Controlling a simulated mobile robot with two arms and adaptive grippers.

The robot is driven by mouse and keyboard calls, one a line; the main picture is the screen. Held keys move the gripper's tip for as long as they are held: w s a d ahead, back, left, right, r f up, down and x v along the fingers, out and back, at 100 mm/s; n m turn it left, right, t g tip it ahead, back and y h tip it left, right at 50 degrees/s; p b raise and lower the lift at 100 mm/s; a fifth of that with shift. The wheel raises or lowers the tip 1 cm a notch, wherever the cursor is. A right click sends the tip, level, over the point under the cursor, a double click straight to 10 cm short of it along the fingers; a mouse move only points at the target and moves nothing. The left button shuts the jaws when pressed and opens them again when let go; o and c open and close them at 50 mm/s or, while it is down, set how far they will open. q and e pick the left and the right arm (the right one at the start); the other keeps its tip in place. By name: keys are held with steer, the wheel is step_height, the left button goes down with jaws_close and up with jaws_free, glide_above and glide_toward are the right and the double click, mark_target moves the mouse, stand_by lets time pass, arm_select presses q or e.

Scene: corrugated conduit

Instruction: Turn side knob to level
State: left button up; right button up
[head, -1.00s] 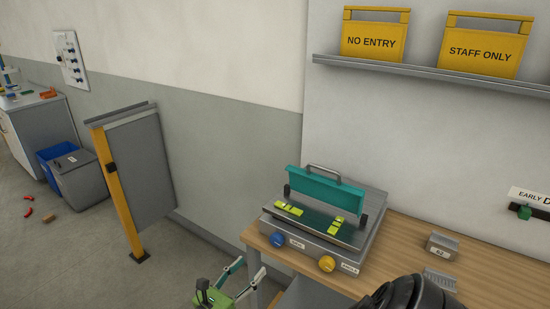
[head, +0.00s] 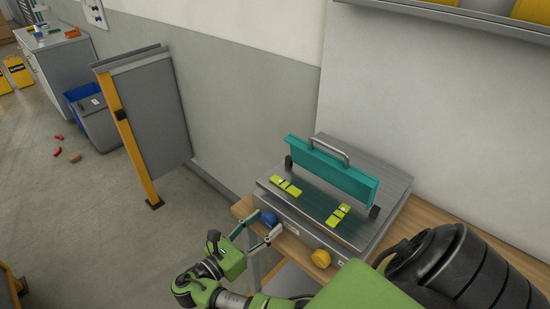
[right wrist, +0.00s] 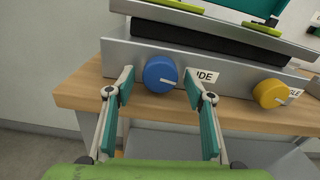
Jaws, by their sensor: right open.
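The blue knob (head: 268,218) sits on the front of a grey levelling device (head: 285,222). My left gripper is out of view.
A yellow knob (head: 321,258) sits right of the blue one, near my right fingers. A teal upright plate with a handle (head: 330,172) stands on the device. The wooden bench (head: 470,240) carries it. A grey partition (head: 150,120) stands left, with floor between.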

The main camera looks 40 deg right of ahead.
steer(key=shift+d, duration=0.15)
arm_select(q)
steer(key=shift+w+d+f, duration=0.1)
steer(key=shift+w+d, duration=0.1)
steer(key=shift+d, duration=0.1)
arm_select(e)
steer(key=shift+r, duration=0.1)
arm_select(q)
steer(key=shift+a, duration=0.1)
arm_select(e)
steer(key=c, duration=1.1)
steer(key=shift+r+p, duration=0.2)
steer(key=shift+p, duration=0.3)
steer(key=n+p, duration=0.2)
steer(key=p, duration=0.1)
steer(key=shift+r+n+p, duration=0.2)
steer(key=shift+n+p, duration=0.1)
steer(key=shift+f+n+p, duration=0.3)
steer(key=shift+n+p, duration=0.2)
steer(key=shift+n, duration=0.3)
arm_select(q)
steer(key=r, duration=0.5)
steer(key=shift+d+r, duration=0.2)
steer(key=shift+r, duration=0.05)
